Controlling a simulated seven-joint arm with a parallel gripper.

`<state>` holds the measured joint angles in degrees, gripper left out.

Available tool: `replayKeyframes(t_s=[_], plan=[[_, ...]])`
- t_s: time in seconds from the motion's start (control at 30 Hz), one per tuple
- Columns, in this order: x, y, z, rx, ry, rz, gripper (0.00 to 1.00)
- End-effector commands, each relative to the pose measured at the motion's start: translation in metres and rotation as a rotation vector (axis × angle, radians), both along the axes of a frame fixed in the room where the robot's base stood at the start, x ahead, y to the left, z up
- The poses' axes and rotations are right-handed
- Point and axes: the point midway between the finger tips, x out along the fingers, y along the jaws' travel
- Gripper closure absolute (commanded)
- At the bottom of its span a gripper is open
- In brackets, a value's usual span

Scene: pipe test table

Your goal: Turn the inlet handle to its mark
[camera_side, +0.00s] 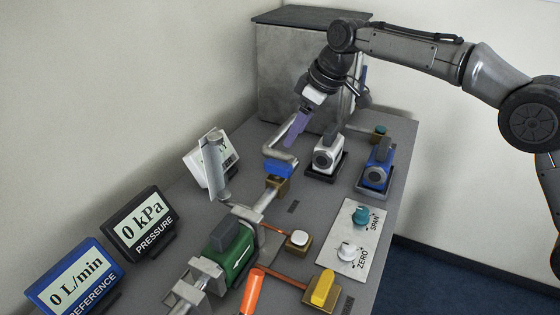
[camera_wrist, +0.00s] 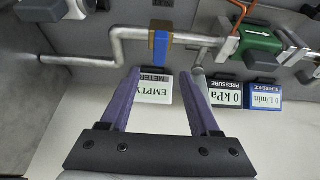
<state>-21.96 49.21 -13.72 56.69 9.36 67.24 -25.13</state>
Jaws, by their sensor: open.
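A blue handle (camera_side: 278,169) sits on a brass valve body (camera_side: 277,186) in the pipe line, in front of my gripper in the side view. Its label is too small to read, so I cannot confirm that it is the inlet handle or see its mark. The blue handle (camera_wrist: 160,38) and brass body also show at the top of the wrist view, beyond my fingertips. My gripper (camera_side: 292,138) has purple fingers and is above the bent pipe, apart from the handle. In the wrist view, my gripper (camera_wrist: 160,76) is open with nothing between its fingers.
A green device (camera_side: 232,250), an orange handle (camera_side: 252,291) and a yellow handle (camera_side: 322,288) stand nearer the camera. A white device (camera_side: 327,152) and a blue device (camera_side: 378,165) stand right of the pipe. The pressure display (camera_side: 139,223) and reference display (camera_side: 74,281) line the left edge.

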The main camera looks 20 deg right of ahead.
Motion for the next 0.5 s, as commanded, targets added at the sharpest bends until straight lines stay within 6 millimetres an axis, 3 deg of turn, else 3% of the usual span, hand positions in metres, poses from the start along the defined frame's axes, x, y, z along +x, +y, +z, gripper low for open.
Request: replayKeyframes(t_s=[0.3, 0.5], plan=[[0.016, 0.017, -0.060, -0.001, 0.003, 0.001, 0.38], [0.025, 0.025, -0.088, 0.000, 0.001, 0.000, 0.38]])
